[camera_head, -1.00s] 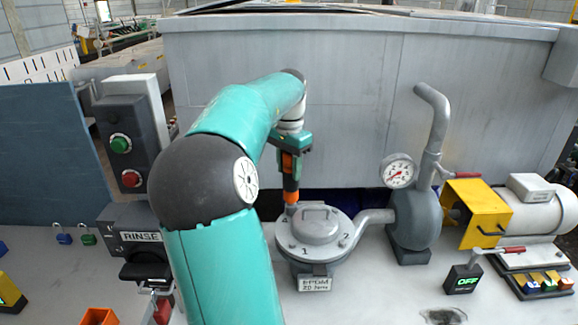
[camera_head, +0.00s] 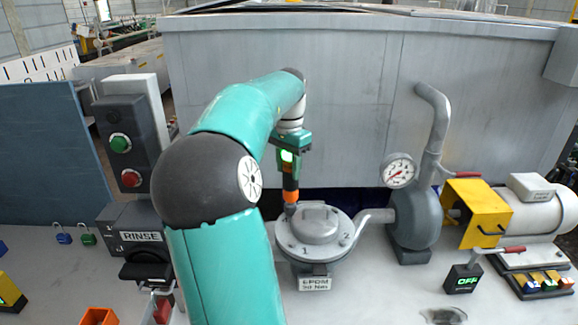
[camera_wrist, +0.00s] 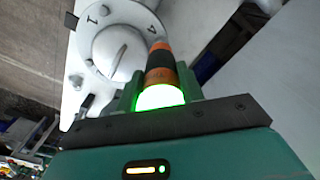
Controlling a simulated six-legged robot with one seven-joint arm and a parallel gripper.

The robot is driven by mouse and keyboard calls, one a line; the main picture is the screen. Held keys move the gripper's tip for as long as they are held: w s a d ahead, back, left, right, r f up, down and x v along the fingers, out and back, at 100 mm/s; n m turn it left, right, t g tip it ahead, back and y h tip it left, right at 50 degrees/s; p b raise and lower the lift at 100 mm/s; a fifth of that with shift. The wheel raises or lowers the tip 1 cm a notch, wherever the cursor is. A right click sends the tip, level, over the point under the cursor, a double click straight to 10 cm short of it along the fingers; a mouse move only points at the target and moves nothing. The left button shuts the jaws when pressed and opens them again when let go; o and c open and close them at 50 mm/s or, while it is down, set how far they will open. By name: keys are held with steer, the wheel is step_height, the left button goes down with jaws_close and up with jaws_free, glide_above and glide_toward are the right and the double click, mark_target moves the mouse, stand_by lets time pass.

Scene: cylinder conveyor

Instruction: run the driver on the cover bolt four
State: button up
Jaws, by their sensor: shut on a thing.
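My gripper (camera_head: 289,152) is shut on the driver, which has an orange and black body (camera_head: 290,190). It holds the driver upright over the back left of the round grey cover (camera_head: 315,226). In the wrist view the driver (camera_wrist: 160,62) points away from my gripper (camera_wrist: 160,100), its tip end beside the number 4 on the cover (camera_wrist: 112,50). A green light glows on the driver near my jaws. The tip and bolt four are hidden, so I cannot tell how they meet. Numbers 1 and 2 show at the cover's front.
A grey pump body (camera_head: 412,222) with a pressure gauge (camera_head: 398,171) stands right of the cover, joined by a pipe. A yellow guard (camera_head: 474,212) and motor are farther right. A RINSE box (camera_head: 138,238) stands left. A tall grey tank wall (camera_head: 350,110) closes the back.

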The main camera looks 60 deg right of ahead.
steer(key=shift+r, duration=1.85)
